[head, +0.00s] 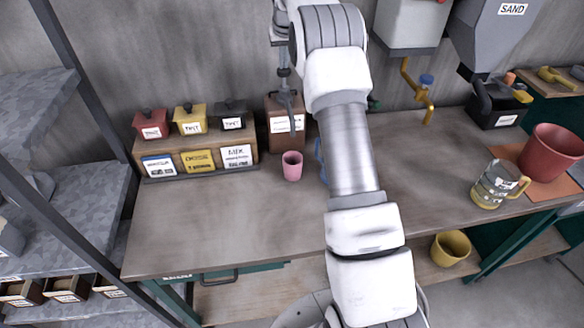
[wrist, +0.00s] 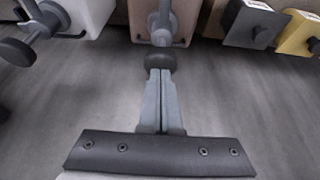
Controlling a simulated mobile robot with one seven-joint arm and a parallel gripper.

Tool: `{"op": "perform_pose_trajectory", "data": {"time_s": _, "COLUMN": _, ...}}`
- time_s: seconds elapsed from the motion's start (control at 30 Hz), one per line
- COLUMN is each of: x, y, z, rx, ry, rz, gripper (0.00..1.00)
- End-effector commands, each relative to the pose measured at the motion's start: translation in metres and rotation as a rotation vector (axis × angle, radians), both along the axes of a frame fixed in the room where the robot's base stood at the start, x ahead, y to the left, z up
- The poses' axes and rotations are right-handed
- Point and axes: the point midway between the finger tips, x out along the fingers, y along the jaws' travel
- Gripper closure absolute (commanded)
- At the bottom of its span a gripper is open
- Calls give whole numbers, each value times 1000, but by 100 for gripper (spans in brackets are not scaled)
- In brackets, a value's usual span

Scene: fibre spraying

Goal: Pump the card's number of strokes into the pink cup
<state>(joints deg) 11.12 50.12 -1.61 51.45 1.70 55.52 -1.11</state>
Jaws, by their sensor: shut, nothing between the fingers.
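The pink cup (head: 292,166) stands upright on the bench in front of the brown pump dispenser (head: 285,127); I cannot see it in the wrist view. The dispenser has a white label and a dark pump on top. Its grey pump stem and dark knob (wrist: 160,60) show in the wrist view, just beyond my fingertips. My gripper (wrist: 160,78) is shut and empty, close to the knob; I cannot tell whether they touch. In the head view it hangs above the dispenser. A white MIX card (head: 237,156) is on the wooden rack front; its smaller print is unreadable.
Red (head: 151,124), yellow (head: 187,119) and black (head: 231,115) TINT pots stand on the rack (head: 185,149) left of the dispenser. A glass jug (head: 495,184) and a red pot (head: 550,152) are at the right. The bench front is clear left of my arm.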

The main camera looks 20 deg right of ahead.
Motion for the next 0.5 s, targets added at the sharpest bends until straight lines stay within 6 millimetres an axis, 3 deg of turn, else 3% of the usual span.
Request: {"op": "perform_pose_trajectory", "data": {"time_s": 0.5, "x": 0, "y": 0, "z": -20, "rx": 1, "ry": 3, "rz": 0, "gripper": 100}}
